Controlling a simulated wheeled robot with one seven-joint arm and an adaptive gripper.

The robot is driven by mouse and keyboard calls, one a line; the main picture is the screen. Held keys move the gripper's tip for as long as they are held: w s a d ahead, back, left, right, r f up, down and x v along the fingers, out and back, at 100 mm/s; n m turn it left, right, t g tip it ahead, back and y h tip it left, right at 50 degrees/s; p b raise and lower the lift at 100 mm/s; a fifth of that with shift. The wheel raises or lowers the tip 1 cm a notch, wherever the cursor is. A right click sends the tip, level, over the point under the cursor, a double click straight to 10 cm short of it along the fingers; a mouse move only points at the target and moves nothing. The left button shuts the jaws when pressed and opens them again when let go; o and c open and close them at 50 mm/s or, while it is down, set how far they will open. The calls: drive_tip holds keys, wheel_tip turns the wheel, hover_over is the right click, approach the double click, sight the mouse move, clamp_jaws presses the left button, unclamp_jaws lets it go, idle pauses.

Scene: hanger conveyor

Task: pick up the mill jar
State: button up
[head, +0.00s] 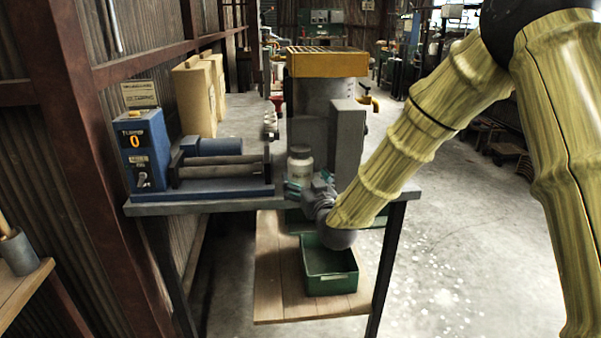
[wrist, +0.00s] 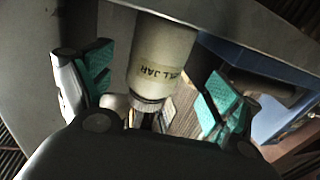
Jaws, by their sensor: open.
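The mill jar (head: 300,168) is a pale cylinder with a grey lid, standing upright beside the grey machine in the head view. In the wrist view the jar (wrist: 163,58) shows a tan label reading "...LL JAR", turned in the picture. My gripper (head: 311,189) is at the jar's near side in the head view. In the wrist view my gripper (wrist: 156,84) is open, with teal pads to the left and right of the jar. Gaps show between the pads and the jar. The jar's lower part is partly hidden by the gripper in the head view.
A blue control box (head: 144,150) and a roller unit (head: 222,171) stand left of the jar. A grey machine with a yellow top (head: 327,62) stands behind it. A green bin (head: 331,284) sits on the wooden lower shelf (head: 268,265). Open floor lies right.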

sight(300, 161)
drive_tip(key=x, duration=0.5)
drive_tip(key=shift+d+f, duration=0.25)
drive_tip(key=shift+w+a, duration=0.15)
drive_tip(key=shift+w, duration=0.4)
drive_tip(key=shift+r, duration=0.1)
drive_tip(key=c, duration=1.7)
drive_tip(key=shift+o, duration=0.2)
drive_tip(key=shift+w+r, duration=0.1)
drive_tip(key=shift+r, duration=0.45)
drive_tip(key=shift+s+r, duration=0.15)
drive_tip(key=shift+r, duration=0.45)
drive_tip(key=shift+s+r, duration=0.15)
drive_tip(key=shift+r, duration=0.5)
drive_tip(key=s+r, duration=0.1)
drive_tip(key=s, duration=1.4)
drive_tip(key=shift+s+a+r, duration=0.15)
drive_tip(key=shift+s+r, duration=0.05)
drive_tip(key=shift+s, duration=0.05)
